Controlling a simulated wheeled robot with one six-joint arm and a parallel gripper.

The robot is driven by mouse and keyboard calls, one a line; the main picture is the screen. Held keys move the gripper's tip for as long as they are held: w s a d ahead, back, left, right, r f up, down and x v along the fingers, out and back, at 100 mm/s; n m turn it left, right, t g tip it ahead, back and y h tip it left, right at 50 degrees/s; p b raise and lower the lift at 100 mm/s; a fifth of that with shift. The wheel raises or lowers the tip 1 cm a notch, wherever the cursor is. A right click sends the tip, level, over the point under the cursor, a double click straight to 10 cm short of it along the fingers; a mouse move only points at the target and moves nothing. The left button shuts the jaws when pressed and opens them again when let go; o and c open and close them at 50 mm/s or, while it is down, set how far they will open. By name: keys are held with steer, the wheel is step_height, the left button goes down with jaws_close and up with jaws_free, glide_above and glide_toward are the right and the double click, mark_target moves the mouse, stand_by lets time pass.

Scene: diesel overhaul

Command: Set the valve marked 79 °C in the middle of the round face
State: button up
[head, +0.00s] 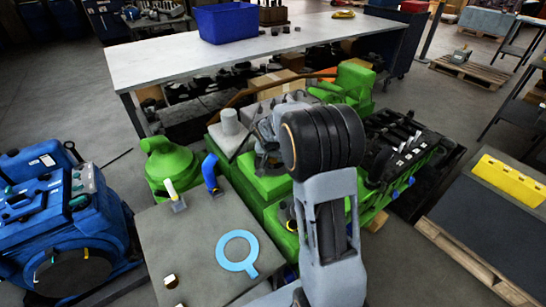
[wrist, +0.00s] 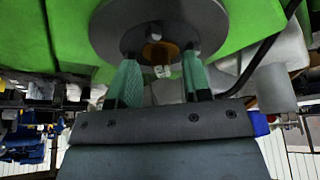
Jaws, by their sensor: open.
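In the wrist view my gripper (wrist: 159,58) is open, with its two green fingers apart and pointing at the round grey face (wrist: 115,24). A small brass-coloured piece (wrist: 154,50), likely the valve, shows between the fingertips at the middle of that face, with a gap to each finger. A small pale patch lies just below it; I cannot read any marking. I cannot tell how deep the piece sits. In the head view my arm hides the gripper and the round face.
The green engine (head: 268,188) stands below my arm. A long bench (head: 170,62) with a blue bin (head: 227,24) stands behind.

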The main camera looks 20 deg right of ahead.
steer(key=v, duration=1.1)
steer(key=s+a+n+y, duration=0.1)
steer(key=s+a+n, duration=0.2)
steer(key=s, duration=0.7)
steer(key=s+a+f+n+y, duration=0.1)
steer(key=s+a+n, duration=0.2)
steer(key=s, duration=0.8)
steer(key=shift+s+a+n+y, duration=0.3)
steer(key=shift+a+n, duration=0.1)
steer(key=shift+a, duration=0.85)
step_height(320, 180, up, 5)
steer(key=p, duration=0.4)
